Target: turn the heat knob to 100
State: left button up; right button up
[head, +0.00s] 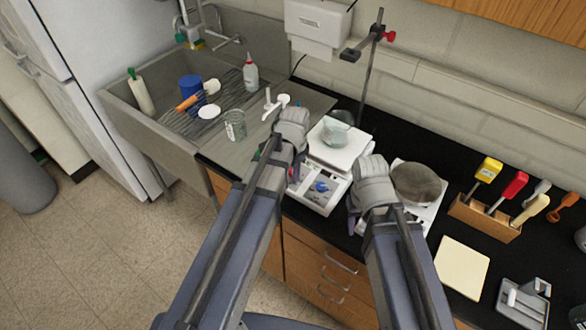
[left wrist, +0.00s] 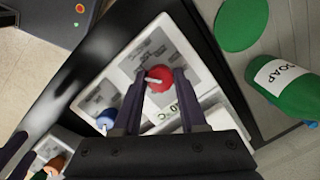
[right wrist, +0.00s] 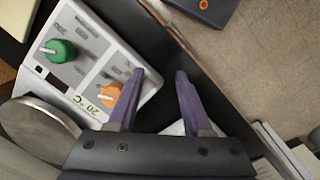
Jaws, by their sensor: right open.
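A white device (head: 316,196) with a beaker (head: 337,130) on its plate stands on the black counter. Its front panel has a red knob (left wrist: 160,72) and a blue knob (left wrist: 106,120), both with pale pointers. A partly hidden display lies beside the red knob. My left gripper (left wrist: 160,75) has its fingers on either side of the red knob; I cannot tell whether they touch it. A second device carries a green knob (right wrist: 58,50), an orange knob (right wrist: 109,94) and a display reading 20 °C. My right gripper (right wrist: 162,75) is open and empty beside the orange knob. Knob labels are too blurred to read.
A round grey plate (head: 417,182) tops the second device. A rack (head: 485,218) with coloured-handled tools and a cream board (head: 462,267) lie to the right. A green soap bottle (left wrist: 285,88) shows in the left wrist view. The sink (head: 150,110) is at left.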

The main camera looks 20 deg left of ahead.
pick_arm(q)
jog(key=o, duration=0.4)
jog(key=shift+r, duration=0.15)
pick_arm(e)
jog(key=shift+r, duration=0.15)
pick_arm(q)
jog(key=r+p, duration=0.5)
jog(key=s+r+p, duration=0.1)
jog(key=r+p, duration=0.1)
jog(key=shift+d+r+p, duration=0.2)
jog(key=shift+r+p, duration=0.1)
jog(key=shift+p, duration=0.1)
pick_arm(e)
notch_tip(320, 180, up, 7)
jog(key=shift+r, duration=0.2)
pick_arm(q)
jog(key=shift+f, duration=0.15)
